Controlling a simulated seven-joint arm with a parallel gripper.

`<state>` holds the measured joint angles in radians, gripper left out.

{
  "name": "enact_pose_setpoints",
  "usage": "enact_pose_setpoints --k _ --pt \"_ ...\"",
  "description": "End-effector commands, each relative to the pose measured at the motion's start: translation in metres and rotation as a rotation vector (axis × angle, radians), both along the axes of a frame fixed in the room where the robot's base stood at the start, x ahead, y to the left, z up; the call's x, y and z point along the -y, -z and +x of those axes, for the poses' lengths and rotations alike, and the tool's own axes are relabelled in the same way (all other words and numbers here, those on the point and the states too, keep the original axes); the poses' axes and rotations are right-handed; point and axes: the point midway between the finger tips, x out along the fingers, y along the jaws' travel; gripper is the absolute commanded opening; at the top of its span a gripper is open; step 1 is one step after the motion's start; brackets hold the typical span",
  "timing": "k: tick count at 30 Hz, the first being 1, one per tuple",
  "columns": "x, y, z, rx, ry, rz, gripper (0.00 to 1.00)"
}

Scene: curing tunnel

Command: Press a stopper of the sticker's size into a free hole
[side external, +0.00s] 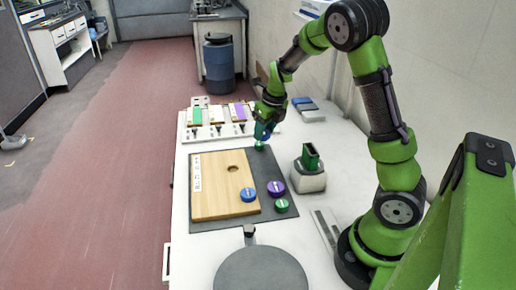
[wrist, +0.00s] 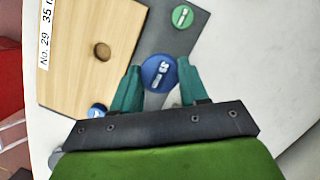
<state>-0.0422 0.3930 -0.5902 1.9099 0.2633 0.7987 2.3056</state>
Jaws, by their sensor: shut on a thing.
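My gripper (wrist: 158,84) is shut on a blue stopper (wrist: 159,73), held between its teal fingers; its label is too small to read. In the side view my gripper (side external: 264,134) is above the far right of the dark mat (side external: 205,226). The wooden board (side external: 212,195) lies on the mat with one open hole (side external: 233,168), also in the wrist view (wrist: 102,51), left of the held stopper. Its sticker (wrist: 46,32) reads "No. 29 35", then is cut off. Another blue stopper (side external: 248,195) is at the board's near right; I cannot tell whether it is seated.
A green stopper (side external: 260,146) is on the mat's far right. A purple stopper (side external: 276,187) and another green one (side external: 281,206) are right of the board. A grey block with a green top (side external: 310,172) stands at right. A round grey plate (side external: 262,272) is in front. Coloured panels (side external: 217,116) stand behind.

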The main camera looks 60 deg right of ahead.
Motion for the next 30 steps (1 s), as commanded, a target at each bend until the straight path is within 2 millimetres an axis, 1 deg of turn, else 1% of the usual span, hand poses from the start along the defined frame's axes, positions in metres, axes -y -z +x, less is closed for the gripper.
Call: enact_pose_setpoints --k 1,3,9,12,15,17,19,22,30 --pt "-0.007 -0.004 0.003 -0.001 -0.018 -0.002 0.15" --pt "-0.020 -0.005 0.008 -0.012 -0.051 -0.006 0.15" --pt "-0.069 0.003 0.030 -0.029 -0.107 -0.022 0.15" --pt "-0.088 0.004 0.039 -0.025 -0.099 -0.024 0.15" --pt "-0.100 0.004 0.046 -0.016 -0.072 -0.022 0.15" --pt "-0.102 0.004 0.048 -0.009 -0.045 -0.017 0.15" --pt "-0.099 0.003 0.049 0.001 -0.001 -0.003 0.15" --pt "-0.099 0.008 0.049 -0.001 0.007 0.001 0.15" --pt "-0.099 0.034 0.049 -0.002 0.006 0.001 0.15"
